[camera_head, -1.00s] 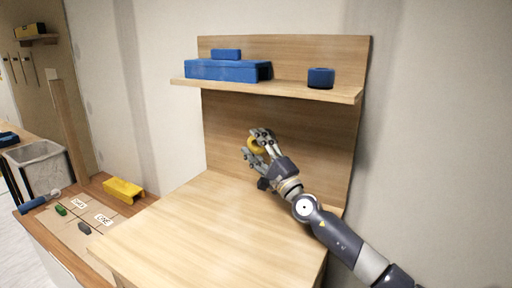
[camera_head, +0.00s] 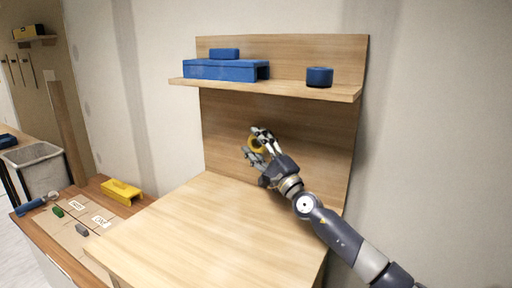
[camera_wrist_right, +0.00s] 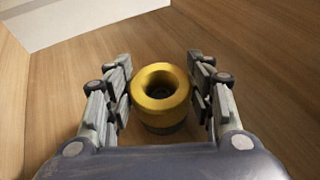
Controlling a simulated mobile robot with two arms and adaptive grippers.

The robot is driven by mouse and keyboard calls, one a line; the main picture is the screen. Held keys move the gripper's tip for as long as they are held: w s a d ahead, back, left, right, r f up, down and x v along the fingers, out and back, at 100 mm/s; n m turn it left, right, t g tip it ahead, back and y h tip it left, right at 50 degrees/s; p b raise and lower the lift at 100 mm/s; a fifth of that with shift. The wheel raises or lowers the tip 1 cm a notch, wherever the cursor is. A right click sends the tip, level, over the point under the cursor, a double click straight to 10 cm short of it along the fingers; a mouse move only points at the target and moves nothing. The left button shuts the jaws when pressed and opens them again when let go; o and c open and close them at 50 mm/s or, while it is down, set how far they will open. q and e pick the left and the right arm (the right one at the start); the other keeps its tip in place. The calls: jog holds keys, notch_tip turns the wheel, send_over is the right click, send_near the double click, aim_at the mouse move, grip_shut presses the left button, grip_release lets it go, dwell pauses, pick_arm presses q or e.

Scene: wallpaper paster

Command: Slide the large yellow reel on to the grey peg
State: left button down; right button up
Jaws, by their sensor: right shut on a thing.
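The yellow reel (camera_head: 256,144) is a short ring with a round hole, held in front of the wooden back panel. My right gripper (camera_head: 255,141) is shut on it. In the right wrist view the reel (camera_wrist_right: 161,84) sits between the two fingers of the gripper (camera_wrist_right: 160,90), its open hole facing the camera. A dark band shows under the reel's lower edge; I cannot tell what it is. A small grey piece (camera_head: 82,229) lies on the low table at left; I cannot tell whether it is the grey peg. My left gripper is out of view.
The wooden worktop (camera_head: 180,225) is clear. The low table at left bears a yellow block (camera_head: 122,192), a green piece (camera_head: 58,211) and a blue cylinder (camera_head: 30,207).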

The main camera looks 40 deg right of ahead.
pick_arm(q)
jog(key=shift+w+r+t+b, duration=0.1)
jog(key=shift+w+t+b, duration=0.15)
jog(key=shift+b, duration=0.8)
pick_arm(e)
jog(key=shift+w+d, duration=0.35)
jog(key=shift+d, duration=0.5)
jog(key=o, duration=1.5)
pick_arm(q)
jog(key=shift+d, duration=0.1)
pick_arm(e)
jog(key=shift+o, duration=0.2)
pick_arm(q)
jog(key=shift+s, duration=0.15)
